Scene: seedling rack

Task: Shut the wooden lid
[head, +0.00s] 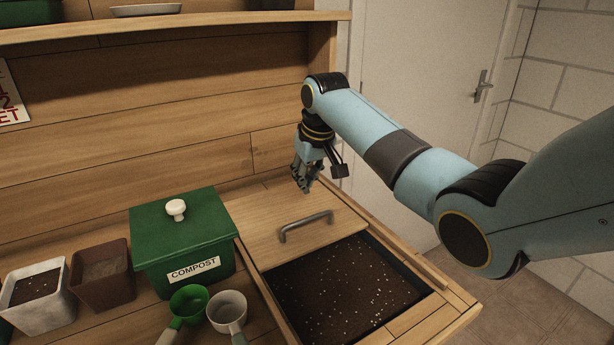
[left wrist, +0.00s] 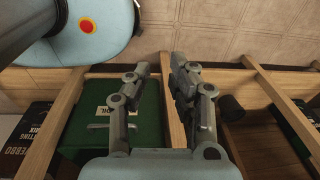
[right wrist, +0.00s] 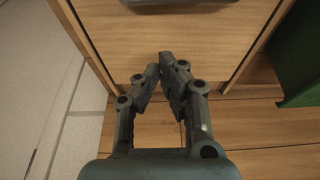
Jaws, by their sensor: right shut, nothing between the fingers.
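The wooden lid (head: 285,210) is a flat board with a dark bar handle (head: 306,225) near its front edge. It covers the back part of the bin, and dark speckled soil (head: 345,285) is bare in front of it. My right gripper (head: 305,187) is shut and empty, over the back part of the lid behind the handle. In the right wrist view its fingertips (right wrist: 159,62) are together above the lid (right wrist: 150,35), with the handle (right wrist: 180,2) at the top edge. My left gripper (left wrist: 160,64) is open and empty, away from the lid, seen only in the left wrist view.
A green compost box (head: 180,240) stands left of the lid. Green (head: 188,303) and white (head: 227,310) scoops lie in front of it, brown (head: 103,275) and white (head: 35,295) pots further left. A shelf (head: 170,25) runs above. A green box (left wrist: 110,140) sits below the left gripper.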

